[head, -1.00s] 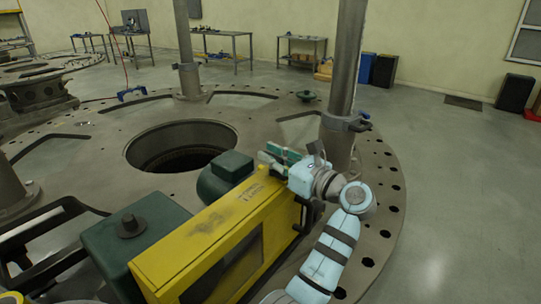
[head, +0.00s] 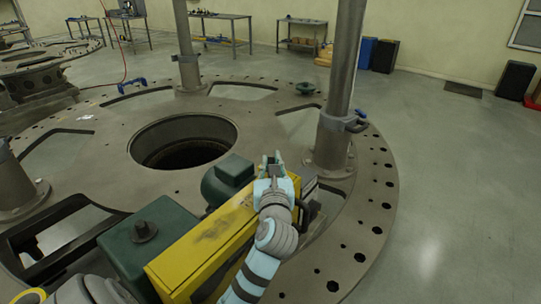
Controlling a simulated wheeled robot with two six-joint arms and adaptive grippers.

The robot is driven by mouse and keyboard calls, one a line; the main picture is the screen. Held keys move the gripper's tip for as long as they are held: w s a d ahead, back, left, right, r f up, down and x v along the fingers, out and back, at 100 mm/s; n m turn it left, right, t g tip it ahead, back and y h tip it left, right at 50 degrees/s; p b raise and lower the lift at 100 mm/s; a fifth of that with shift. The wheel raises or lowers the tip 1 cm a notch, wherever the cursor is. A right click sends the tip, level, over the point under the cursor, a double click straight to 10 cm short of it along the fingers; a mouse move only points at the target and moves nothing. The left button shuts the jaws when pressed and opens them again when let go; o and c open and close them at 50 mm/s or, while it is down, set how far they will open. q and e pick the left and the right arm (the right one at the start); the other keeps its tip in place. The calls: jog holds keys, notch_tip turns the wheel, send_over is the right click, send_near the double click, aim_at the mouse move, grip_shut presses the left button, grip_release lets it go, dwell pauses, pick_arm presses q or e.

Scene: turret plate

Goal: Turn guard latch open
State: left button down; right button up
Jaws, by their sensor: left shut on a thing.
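The yellow guard (head: 205,248) lies across the lower middle of the head view, on the turret plate. My left gripper (head: 272,163) is at the guard's far upper end, pointing away from me. It is shut on a small part there that I take to be the guard latch. The gripper and wrist mostly hide this part, so I cannot tell how far it is turned. A dark handle (head: 306,212) shows on the guard's right side, beside my wrist. My right gripper is not in view.
The round plate (head: 100,170) has a large central hole (head: 183,142) and slots. Green housings (head: 150,238) stand left of the guard. A thick post (head: 338,90) with a grey clamp rises beyond the gripper on the right.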

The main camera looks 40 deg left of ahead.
pick_arm(q)
jog(key=shift+m+t+h, duration=0.3)
jog(key=shift+h, duration=0.1)
jog(key=c, duration=1.6)
grip_release()
jog(key=shift+o, duration=0.2)
notch_tip(320, 180, up, 10)
